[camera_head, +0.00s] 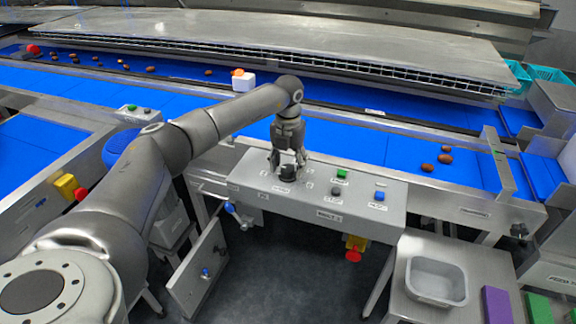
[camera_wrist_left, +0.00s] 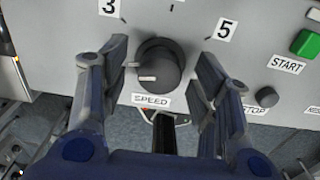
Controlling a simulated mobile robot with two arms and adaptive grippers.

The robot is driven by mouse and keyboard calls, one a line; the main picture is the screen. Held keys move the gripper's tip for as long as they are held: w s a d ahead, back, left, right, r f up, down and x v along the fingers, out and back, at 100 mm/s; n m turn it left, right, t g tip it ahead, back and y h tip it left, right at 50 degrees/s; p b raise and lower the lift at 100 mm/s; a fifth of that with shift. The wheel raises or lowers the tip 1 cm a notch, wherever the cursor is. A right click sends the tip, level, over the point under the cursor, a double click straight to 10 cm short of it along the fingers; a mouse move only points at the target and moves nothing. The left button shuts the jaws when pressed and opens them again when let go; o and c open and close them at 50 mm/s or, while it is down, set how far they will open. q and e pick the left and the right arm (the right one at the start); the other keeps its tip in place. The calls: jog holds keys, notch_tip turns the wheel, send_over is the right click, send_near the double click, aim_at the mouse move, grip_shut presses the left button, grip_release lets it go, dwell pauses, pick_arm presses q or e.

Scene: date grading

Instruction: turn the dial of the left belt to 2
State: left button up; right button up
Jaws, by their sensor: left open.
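The dark round speed dial (camera_wrist_left: 160,62) sits on the grey control panel between the labels 3 (camera_wrist_left: 109,7) and 5 (camera_wrist_left: 224,28), above the word SPEED (camera_wrist_left: 151,99). White marks show on its left and lower left; I cannot tell which number it is set to. In the head view the dial (camera_head: 288,173) is partly hidden by my left gripper (camera_head: 287,163), which points down over it. In the wrist view the open fingers of my left gripper (camera_wrist_left: 163,72) stand on either side of the dial, with gaps between. My right gripper is not in view.
The panel (camera_head: 255,182) also carries a green START button (camera_head: 342,174), a dark STOP button (camera_head: 335,191) and a blue button (camera_head: 379,196). Behind it runs a blue belt (camera_head: 360,147) with several dates. A grey bin (camera_head: 436,281) stands at lower right. A red emergency button (camera_head: 353,255) hangs below.

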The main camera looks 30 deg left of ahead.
aim_at(288, 167)
pick_arm(q)
notch_tip(288, 167, up, 12)
jog(key=shift+f, duration=0.25)
dwell(0.5)
